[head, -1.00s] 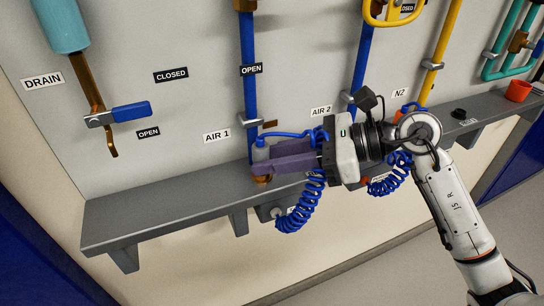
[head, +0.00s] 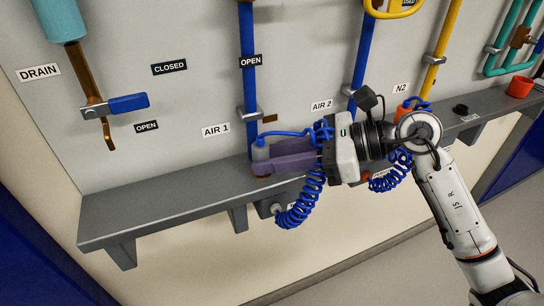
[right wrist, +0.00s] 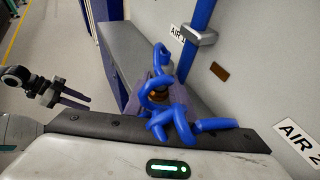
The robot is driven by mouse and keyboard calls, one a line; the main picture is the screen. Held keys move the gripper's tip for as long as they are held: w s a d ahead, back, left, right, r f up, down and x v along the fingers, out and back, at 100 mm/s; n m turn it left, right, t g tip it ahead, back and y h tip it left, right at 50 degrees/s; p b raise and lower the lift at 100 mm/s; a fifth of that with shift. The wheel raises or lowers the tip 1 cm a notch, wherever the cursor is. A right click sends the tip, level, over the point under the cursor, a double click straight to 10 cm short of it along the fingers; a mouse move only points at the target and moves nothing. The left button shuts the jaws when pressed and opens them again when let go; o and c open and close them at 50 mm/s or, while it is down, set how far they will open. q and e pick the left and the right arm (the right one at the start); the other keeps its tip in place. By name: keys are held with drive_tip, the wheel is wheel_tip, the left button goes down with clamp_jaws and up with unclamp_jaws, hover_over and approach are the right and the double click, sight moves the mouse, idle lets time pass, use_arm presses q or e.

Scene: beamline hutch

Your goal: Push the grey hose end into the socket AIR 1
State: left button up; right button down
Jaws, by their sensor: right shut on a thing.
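My right gripper (head: 262,163) is shut on the grey hose end (head: 260,148), which stands roughly upright between its purple fingers. A blue coiled hose (head: 300,207) runs from the hose end over the gripper and down past the shelf edge. The brass socket AIR 1 (head: 261,173) shows just under the fingertips, below the blue pipe (head: 248,95). The fingers cover the join, so I cannot tell whether the hose end touches the socket. In the right wrist view, loops of blue hose (right wrist: 170,105) hide the hose end.
The grey shelf (head: 150,215) is bare to the left of the gripper. A second hose with an orange end (head: 403,112) hangs near N2. The drain's blue lever (head: 128,103) juts out on the left.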

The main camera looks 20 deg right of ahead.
drive_tip(key=c, duration=1.4)
unclamp_jaws()
